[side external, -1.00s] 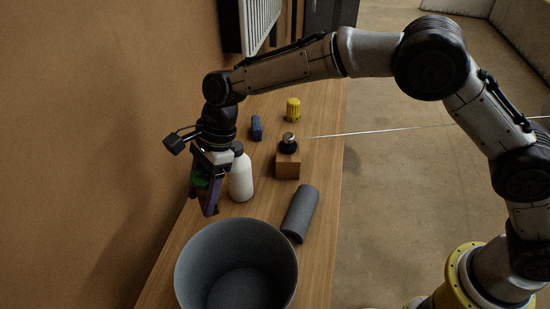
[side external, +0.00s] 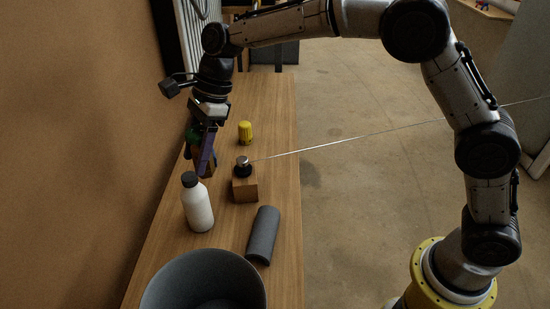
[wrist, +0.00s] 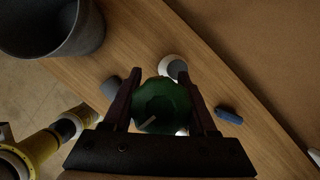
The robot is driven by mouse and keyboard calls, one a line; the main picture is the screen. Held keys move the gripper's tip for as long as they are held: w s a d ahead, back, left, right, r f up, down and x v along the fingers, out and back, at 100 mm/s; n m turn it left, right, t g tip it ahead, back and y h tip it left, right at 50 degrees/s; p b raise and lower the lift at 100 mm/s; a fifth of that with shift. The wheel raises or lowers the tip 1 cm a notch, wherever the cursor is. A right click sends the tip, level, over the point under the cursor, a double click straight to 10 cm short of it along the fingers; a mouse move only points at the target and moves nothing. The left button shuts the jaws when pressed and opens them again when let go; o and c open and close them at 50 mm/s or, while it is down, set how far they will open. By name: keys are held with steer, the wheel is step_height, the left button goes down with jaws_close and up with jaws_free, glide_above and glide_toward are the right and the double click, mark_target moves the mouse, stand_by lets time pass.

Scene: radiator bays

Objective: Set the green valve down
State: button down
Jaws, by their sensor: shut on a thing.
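The green valve (wrist: 160,103) sits between the two fingers of my gripper (wrist: 164,84) in the wrist view, with a finger on each side of it. In the side external view only a bit of the green valve (side external: 194,134) shows behind the purple finger of my gripper (side external: 202,166). My gripper is shut on the valve, fingers pointing down, over the wall side of the bench, beyond the white bottle. I cannot tell from these views whether the valve touches the bench.
The white bottle (side external: 197,207) with a dark cap stands close in front. A blue piece (wrist: 229,115) lies beside my gripper.

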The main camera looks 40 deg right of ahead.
steer(key=s+d+m+t+h, duration=0.15)
steer(key=d+m, duration=0.25)
steer(key=d, duration=1)
steer(key=s+d+m+t, duration=0.1)
steer(key=s+d+m, duration=0.15)
steer(key=d, duration=1.15)
steer(key=shift+m, duration=0.45)
steer(key=w+f, duration=0.4)
steer(key=f, duration=0.1)
steer(key=w+f, duration=0.5)
steer(key=w+d+f, duration=0.1)
steer(key=w+f, duration=0.4)
steer(key=shift+f, duration=1.7)
steer(key=shift+f, duration=0.2)
steer(key=shift+c, duration=1)
jaws_free()
